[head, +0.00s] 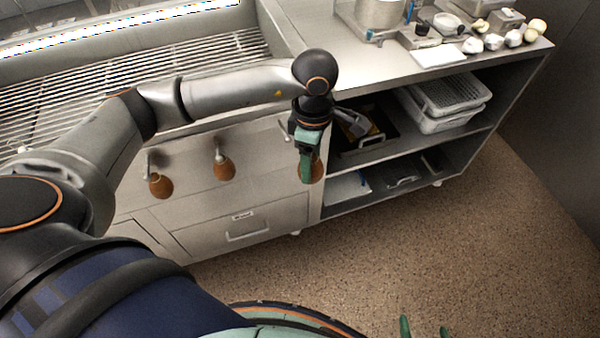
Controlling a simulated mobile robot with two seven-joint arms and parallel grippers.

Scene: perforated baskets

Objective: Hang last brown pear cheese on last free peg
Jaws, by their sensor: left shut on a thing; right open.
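Two brown pear cheeses hang from pegs on the grey cabinet front: one at the left (160,187) and one in the middle (224,170). A further peg (284,126) sticks out to their right, with no cheese seen on it. My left gripper (307,172) points down just right of this peg, near the cabinet's corner. It is shut on another brown pear cheese (318,170), which is partly hidden behind the green fingers. I cannot tell whether this cheese touches the peg. My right gripper (425,330) is open at the bottom edge, with only its green fingertips showing.
Open shelves right of the cabinet hold a white perforated basket (440,112) and dark trays (365,135). The counter (345,65) carries a pot, small containers and several pale round items. A slatted metal rack (60,95) lies behind my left arm. The speckled floor (450,240) is clear.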

